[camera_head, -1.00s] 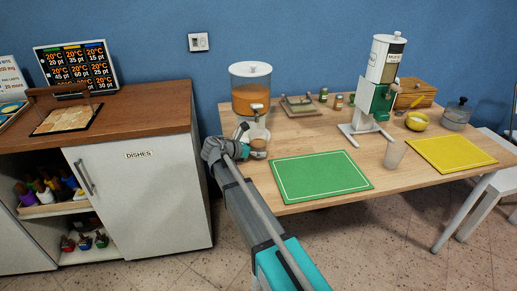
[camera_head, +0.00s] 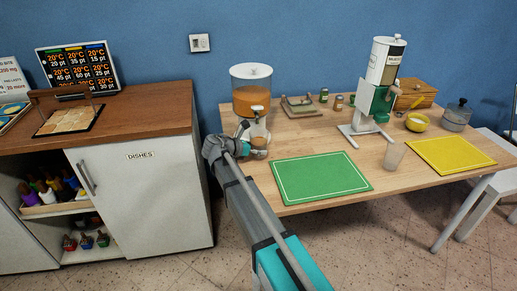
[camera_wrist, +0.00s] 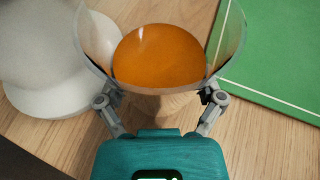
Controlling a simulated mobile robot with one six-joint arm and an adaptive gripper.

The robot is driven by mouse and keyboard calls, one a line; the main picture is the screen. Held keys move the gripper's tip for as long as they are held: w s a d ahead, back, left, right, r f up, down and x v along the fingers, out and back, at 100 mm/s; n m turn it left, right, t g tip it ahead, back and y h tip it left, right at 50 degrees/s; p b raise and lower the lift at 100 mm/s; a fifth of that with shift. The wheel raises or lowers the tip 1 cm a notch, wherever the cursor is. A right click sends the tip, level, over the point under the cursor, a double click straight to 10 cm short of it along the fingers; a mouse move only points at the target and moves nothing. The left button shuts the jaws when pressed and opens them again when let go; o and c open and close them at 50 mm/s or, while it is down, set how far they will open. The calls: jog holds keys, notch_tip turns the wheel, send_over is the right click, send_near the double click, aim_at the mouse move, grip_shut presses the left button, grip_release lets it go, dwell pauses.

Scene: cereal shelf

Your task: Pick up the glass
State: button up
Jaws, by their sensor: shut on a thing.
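My gripper (camera_wrist: 160,100) is shut around a clear glass (camera_wrist: 160,55) that holds orange contents. In the head view my gripper (camera_head: 243,146) and the held glass (camera_head: 259,144) are at the table's left side, just in front of the dispenser (camera_head: 251,98) with orange contents and below its spout. I cannot tell whether the glass base touches the table. A second clear glass (camera_head: 394,156) stands empty-looking between the two mats, apart from my gripper.
The green mat (camera_head: 322,178) lies right of my gripper; it also shows in the wrist view (camera_wrist: 280,50). A white round dispenser base (camera_wrist: 45,85) is close on the left. A yellow mat (camera_head: 450,154) and a green-and-white dispenser (camera_head: 376,95) are farther right.

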jog(key=shift+r+p, duration=0.95)
jog(key=shift+r, duration=0.15)
jog(key=s+a, duration=1)
jog(key=a, duration=0.4)
jog(key=shift+s, duration=0.35)
